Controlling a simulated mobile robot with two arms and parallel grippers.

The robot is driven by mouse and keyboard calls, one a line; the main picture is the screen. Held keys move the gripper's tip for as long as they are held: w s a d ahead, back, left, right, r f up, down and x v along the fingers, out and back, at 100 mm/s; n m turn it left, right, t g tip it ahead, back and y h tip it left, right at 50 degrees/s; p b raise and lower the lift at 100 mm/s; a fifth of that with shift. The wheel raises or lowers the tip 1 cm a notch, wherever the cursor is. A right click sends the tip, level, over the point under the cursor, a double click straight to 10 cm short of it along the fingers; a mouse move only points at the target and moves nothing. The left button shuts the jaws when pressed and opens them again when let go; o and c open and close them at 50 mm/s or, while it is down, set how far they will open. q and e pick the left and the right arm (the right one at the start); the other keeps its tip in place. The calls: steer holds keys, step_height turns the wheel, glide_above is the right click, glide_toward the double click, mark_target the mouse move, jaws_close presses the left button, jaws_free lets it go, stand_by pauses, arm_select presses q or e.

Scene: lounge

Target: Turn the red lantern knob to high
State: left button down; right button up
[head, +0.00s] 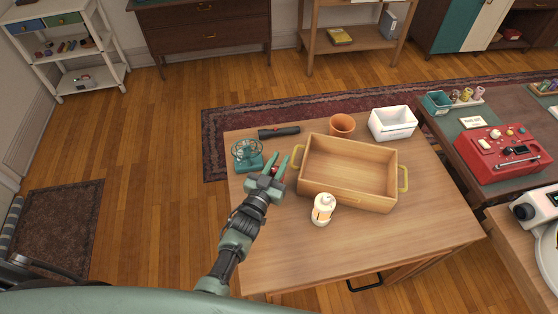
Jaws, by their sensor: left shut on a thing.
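A small patch of red (275,170), which seems to be part of the red lantern, shows at my left gripper, between the teal fan and the wooden tray. The rest of it is hidden behind the gripper, and I cannot make out the knob or its setting. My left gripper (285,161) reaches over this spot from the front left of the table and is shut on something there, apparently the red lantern. A white lantern (323,209) with a warm glow stands upright in front of the tray. My right gripper is not in view.
The wooden tray (353,187) with yellow handles is empty on the table (400,237). The teal fan (247,154), a black flashlight (279,132), an orange pot (342,125) and a white bin (393,123) stand around it. The table's front right is clear.

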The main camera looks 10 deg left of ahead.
arm_select(q)
steer(key=m+g+h, duration=0.1)
steer(key=h, duration=0.1)
steer(key=m+g+h, duration=0.1)
steer(key=m+h, duration=0.2)
steer(key=h, duration=0.1)
steer(key=shift+s+d+f+m+g+h, duration=0.1)
steer(key=shift+s+d+m+g+h, duration=0.05)
steer(key=shift+d+m+g+h, duration=0.2)
steer(key=shift+s+d+m+g+h+b, duration=0.1)
steer(key=shift+d+m+g+h+b, duration=0.05)
steer(key=shift+m+g+h+b, duration=0.35)
steer(key=shift+s+d+m+g+h+b, duration=0.1)
steer(key=shift+m+g+h+b, duration=0.2)
steer(key=shift+g+h, duration=0.2)
steer(key=shift+s+d+h, duration=0.1)
steer(key=shift+d+h, duration=0.1)
steer(key=shift+h, duration=0.05)
steer(key=shift+m, duration=0.25)
